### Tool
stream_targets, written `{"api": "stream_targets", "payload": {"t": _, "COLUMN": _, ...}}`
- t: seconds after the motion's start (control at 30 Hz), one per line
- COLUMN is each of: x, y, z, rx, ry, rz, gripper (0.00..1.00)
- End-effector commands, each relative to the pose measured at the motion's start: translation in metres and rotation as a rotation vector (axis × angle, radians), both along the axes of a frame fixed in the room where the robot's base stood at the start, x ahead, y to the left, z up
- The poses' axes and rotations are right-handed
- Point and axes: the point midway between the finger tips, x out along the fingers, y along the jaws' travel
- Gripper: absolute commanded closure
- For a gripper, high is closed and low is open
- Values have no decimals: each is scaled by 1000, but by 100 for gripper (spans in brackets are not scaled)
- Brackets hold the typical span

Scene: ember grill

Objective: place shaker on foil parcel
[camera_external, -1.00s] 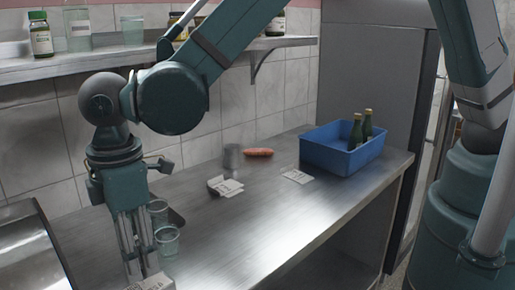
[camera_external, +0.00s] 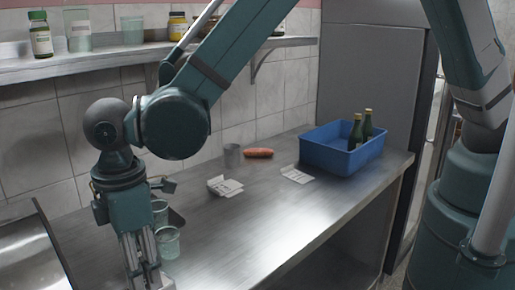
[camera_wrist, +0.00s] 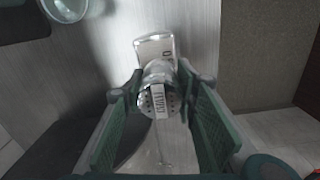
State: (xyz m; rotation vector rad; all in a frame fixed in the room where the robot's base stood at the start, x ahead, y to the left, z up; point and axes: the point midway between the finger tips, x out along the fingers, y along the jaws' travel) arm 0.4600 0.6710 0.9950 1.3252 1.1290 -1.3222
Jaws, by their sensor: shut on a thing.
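My gripper (camera_wrist: 158,90) is shut on a silvery shaker with a perforated face and a printed label (camera_wrist: 158,101), seen between the fingers in the wrist view. Beyond the shaker lies a pale, shiny block with rounded corners (camera_wrist: 153,48), possibly the foil parcel. I cannot tell whether it touches the shaker. In the external view my gripper (camera_external: 147,277) is low at the bottom left, over the near end of the steel counter. The held shaker is hard to make out there.
Clear cups (camera_external: 167,243) stand just right of my gripper on the counter (camera_external: 245,220). The counter middle is clear.

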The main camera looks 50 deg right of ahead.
Motion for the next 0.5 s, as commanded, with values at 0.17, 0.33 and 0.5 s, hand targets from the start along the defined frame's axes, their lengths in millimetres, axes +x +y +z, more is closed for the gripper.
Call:
{"api": "stream_targets", "payload": {"t": 0.17, "x": 0, "y": 0, "z": 0, "rx": 0, "ry": 0, "rz": 0, "gripper": 84}}
{"api": "stream_targets", "payload": {"t": 0.33, "x": 0, "y": 0, "z": -4, "rx": 0, "ry": 0, "rz": 0, "gripper": 84}}
{"api": "stream_targets", "payload": {"t": 0.5, "x": 0, "y": 0, "z": -3, "rx": 0, "ry": 0, "rz": 0, "gripper": 56}}
